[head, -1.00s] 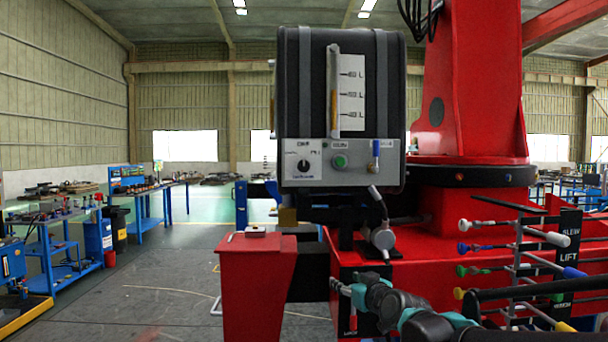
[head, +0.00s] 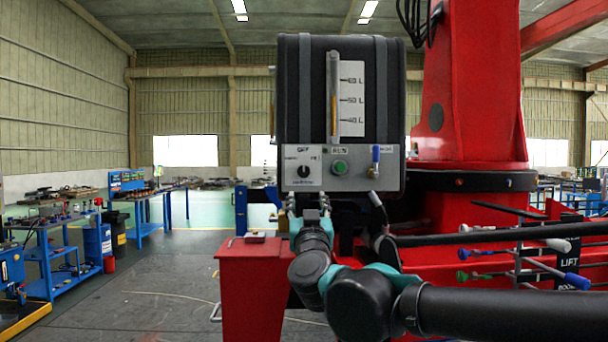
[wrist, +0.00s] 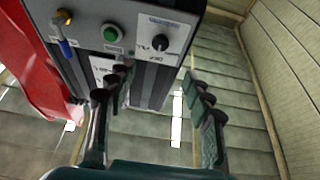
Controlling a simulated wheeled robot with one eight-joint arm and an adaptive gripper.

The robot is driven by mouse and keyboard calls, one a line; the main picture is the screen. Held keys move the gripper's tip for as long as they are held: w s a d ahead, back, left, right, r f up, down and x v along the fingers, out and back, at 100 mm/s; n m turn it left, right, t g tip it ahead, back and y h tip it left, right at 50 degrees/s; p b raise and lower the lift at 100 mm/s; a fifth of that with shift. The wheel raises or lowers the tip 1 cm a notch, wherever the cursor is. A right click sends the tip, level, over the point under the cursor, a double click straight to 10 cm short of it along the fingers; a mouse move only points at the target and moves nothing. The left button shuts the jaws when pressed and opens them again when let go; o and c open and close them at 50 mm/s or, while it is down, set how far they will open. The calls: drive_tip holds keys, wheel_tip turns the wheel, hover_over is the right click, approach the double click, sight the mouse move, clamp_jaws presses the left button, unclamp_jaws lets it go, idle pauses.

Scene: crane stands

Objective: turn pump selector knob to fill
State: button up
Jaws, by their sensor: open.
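The pump selector knob (head: 303,171) is a small black knob on a white label at the lower left of the tank's grey control panel (head: 360,178). Its label lettering is too blurred to read surely. In the wrist view the knob (wrist: 160,42) shows upside down, beyond and between the finger tips. My gripper (head: 309,203) is just below the panel under the knob, pointing up. In the wrist view my gripper (wrist: 158,82) has its two dark fingers spread wide with nothing between them. It is apart from the knob.
A green button (head: 340,167) and a blue-handled valve (head: 375,158) sit right of the knob on the panel. A grey-ended hose (head: 378,205) hangs below the panel. A red pedestal (head: 250,280) stands below left. Coloured levers (head: 570,281) stand at the right.

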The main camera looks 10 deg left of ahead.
sight(304, 172)
drive_tip(key=x, duration=1.5)
drive_tip(key=shift+w+r, duration=0.15)
drive_tip(key=shift+w, duration=0.1)
drive_tip(key=shift+c, duration=0.2)
drive_tip(key=c, duration=1.1)
drive_tip(key=shift+a+m, duration=0.1)
drive_tip(key=shift+m, duration=0.2)
drive_tip(key=m+h, duration=0.2)
drive_tip(key=m, duration=0.2)
drive_tip(key=shift+m+h, duration=0.3)
drive_tip(key=shift+h, duration=0.1)
drive_tip(key=m+h, duration=0.1)
drive_tip(key=m, duration=0.2)
drive_tip(key=m+h, duration=0.2)
drive_tip(key=m, duration=0.2)
drive_tip(key=shift+m+g+h, duration=0.3)
drive_tip(key=shift+m+h, duration=0.1)
